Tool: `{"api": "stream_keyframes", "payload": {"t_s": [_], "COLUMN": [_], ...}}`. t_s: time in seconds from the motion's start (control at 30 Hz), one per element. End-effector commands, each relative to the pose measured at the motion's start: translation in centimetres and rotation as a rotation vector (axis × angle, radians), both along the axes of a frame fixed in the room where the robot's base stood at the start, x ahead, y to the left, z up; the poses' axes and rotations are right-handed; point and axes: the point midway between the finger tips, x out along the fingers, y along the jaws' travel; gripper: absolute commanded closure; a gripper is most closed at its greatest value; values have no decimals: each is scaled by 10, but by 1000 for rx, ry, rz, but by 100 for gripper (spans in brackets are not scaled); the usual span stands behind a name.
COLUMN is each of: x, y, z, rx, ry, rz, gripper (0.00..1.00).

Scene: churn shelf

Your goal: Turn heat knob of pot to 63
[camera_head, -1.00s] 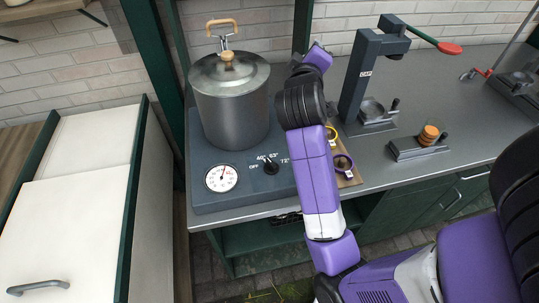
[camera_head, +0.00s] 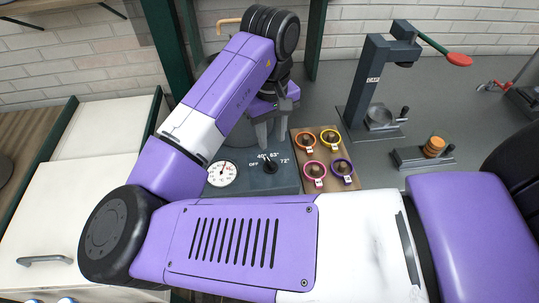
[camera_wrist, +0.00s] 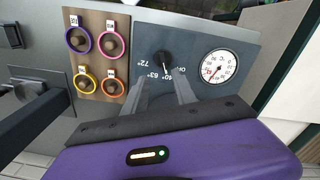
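The black heat knob (camera_head: 270,165) sits on the front of the grey-blue heater base (camera_head: 285,183), with OFF, 40°, 63° and 72° marked around it. It also shows in the wrist view (camera_wrist: 163,57); its exact setting is too small to tell. A white round dial (camera_head: 222,174) is beside it. My gripper (camera_head: 273,142) is above and behind the knob, fingers pointing down. In the wrist view my gripper (camera_wrist: 161,82) is open and empty, its fingertips apart near the printed numbers. The pot is mostly hidden behind my arm; its wooden lid handle (camera_head: 229,21) shows.
A wooden board (camera_head: 352,184) with several coloured rings lies right of the base. A dark press with a red-tipped lever (camera_head: 372,75) and a small holder with a wooden piece (camera_head: 433,147) stand farther right. A white cabinet (camera_head: 75,205) is at left.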

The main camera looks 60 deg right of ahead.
Motion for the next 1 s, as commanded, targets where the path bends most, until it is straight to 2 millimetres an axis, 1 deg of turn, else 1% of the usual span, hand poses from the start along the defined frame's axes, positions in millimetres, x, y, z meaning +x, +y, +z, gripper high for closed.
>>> {"api": "stream_keyframes", "payload": {"t_s": [0.07,0.17,0.4,0.6,0.8,1.0], "x": [1,1,1,1,1,1], "y": [6,7,7,6,6,6], "z": [-2,-9,-45,-69,-78,-78], "rx": [23,27,25,22,20,19], "ry": [-2,-1,-1,-2,-3,-4], "rz": [4,6,7,6,5,5], "gripper": [67,67,67,67,67,67]}}
